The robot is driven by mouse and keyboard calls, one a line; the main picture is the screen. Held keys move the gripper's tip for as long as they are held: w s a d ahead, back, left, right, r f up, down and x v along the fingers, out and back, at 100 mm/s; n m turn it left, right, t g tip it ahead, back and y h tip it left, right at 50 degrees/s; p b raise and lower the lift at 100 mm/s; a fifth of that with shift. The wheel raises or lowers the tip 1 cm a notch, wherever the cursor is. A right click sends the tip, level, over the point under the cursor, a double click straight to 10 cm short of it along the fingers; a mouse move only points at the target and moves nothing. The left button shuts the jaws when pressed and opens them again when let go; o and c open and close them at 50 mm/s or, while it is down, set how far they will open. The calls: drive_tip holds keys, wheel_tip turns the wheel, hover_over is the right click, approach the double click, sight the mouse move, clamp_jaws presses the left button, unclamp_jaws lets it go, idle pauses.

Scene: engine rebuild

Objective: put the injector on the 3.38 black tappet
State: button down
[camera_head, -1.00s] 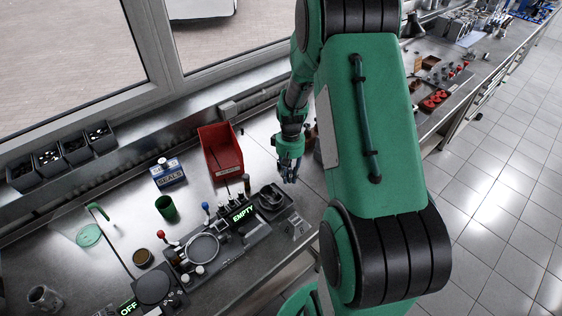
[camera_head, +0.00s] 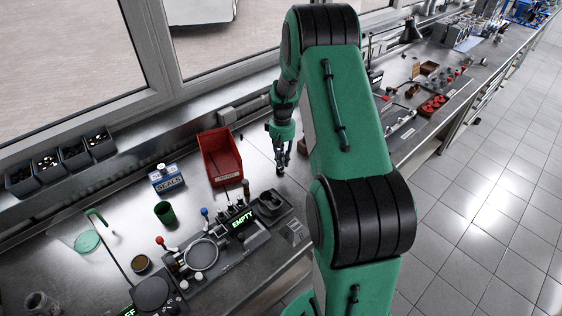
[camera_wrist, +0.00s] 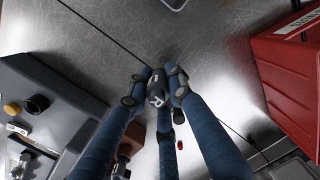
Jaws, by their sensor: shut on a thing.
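My gripper (camera_head: 281,158) hangs over the bench, to the right of the red bin, with its fingers pointing down. In the wrist view its blue fingers (camera_wrist: 157,92) close together on a small dark part (camera_wrist: 156,91) with pale marks like letters. The fingers cover most of this part, and I cannot make out its full shape or confirm that it is the injector. I cannot pick out the 3.38 black tappet; no such label is readable in either view.
A dark station with a lit EMPTY sign (camera_head: 241,219) holds small upright pieces. A SEALS box (camera_head: 168,179) and green cup (camera_head: 165,212) stand farther left. Bare metal lies below my gripper.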

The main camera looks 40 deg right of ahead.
sight(281, 161)
drive_tip(key=shift+w+d+f, duration=0.1)
drive_tip(key=shift+w+d, duration=0.3)
drive_tip(key=shift+w, duration=0.3)
drive_tip(key=shift+w+d+f, duration=0.1)
drive_tip(key=shift+w+d, duration=0.3)
drive_tip(key=shift+w, duration=0.25)
drive_tip(key=shift+f, duration=1.7)
drive_tip(key=shift+f, duration=0.15)
drive_tip(key=c, duration=1.6)
unclamp_jaws()
drive_tip(key=shift+o, duration=0.2)
